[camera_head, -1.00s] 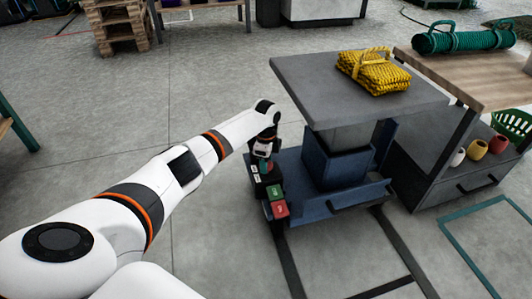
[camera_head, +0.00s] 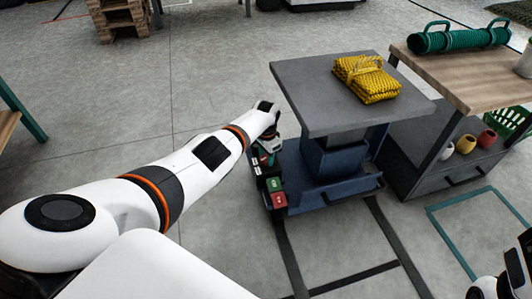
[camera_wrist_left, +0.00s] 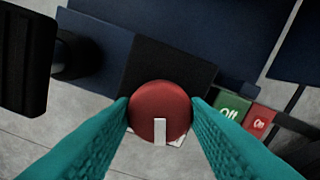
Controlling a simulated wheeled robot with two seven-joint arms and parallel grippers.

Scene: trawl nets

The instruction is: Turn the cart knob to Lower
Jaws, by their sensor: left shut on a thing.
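The cart (camera_head: 318,116) has a grey top on a blue base and stands right of centre in the head view. Its round red knob (camera_wrist_left: 160,108) carries a white pointer mark, which points toward the bottom of the left wrist view. My left gripper (camera_wrist_left: 160,120) is shut on the knob, with one teal finger on each side. In the head view my left gripper (camera_head: 268,150) is at the cart's left side, and the knob is mostly hidden there. The knob's position labels are not readable. A black part of my right gripper (camera_head: 517,268) shows at the lower right corner, its jaws unclear.
Folded yellow netting (camera_head: 367,78) lies on the cart top. A wooden-topped bench (camera_head: 455,75) stands close to the cart's right. The floor left of the cart is clear.

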